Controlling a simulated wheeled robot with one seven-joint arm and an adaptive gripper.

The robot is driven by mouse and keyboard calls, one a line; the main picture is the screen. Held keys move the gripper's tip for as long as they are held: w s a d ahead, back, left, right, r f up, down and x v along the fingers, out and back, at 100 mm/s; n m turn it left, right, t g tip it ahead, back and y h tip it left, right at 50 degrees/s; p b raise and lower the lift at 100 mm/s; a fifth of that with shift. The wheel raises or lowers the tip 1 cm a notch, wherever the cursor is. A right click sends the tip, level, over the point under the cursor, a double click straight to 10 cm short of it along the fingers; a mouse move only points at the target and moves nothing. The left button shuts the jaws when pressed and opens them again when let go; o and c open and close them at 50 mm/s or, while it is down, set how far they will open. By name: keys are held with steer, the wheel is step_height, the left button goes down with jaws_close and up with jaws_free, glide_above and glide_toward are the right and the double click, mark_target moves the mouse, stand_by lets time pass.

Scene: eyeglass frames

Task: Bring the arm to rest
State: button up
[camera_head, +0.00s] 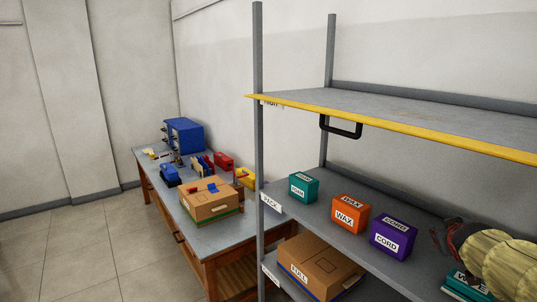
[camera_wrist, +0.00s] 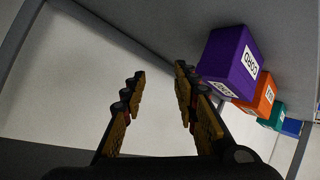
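The grey shelf (camera_head: 330,232) holds a purple CORD box (camera_head: 393,233), an orange WAX box (camera_head: 350,214) and a teal box (camera_head: 303,186). A yellow-edged shelf (camera_head: 400,108) is above, a cardboard box (camera_head: 318,266) below. A workbench (camera_head: 215,238) stands left; floor (camera_head: 90,250) beside it is clear.

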steer(key=s+a+f+g, duration=0.1)
steer(key=s+a, duration=0.1)
steer(key=s, duration=0.1)
steer(key=s+a+f+m+g, duration=0.1)
steer(key=s+a+f, duration=0.1)
steer(key=s, duration=0.1)
steer(key=s+a+f+g+y, duration=0.1)
steer(key=s+a+f, duration=0.1)
steer(key=s, duration=0.1)
steer(key=shift+s+a+f, duration=0.1)
steer(key=shift+a+f, duration=0.1)
steer(key=shift+a, duration=0.05)
steer(key=s+a+f+g+y, duration=0.1)
steer(key=s+a+f+y, duration=0.1)
steer(key=s+a, duration=0.8)
steer(key=s+a+f+n+y, duration=0.1)
steer(key=s+a+f+y, duration=0.1)
steer(key=s+a, duration=0.8)
steer(key=a+y, duration=0.1)
steer(key=a, duration=0.1)
steer(key=shift+a+g+b, duration=0.3)
steer(key=shift+a+g, duration=0.05)
steer(key=shift+g, duration=0.05)
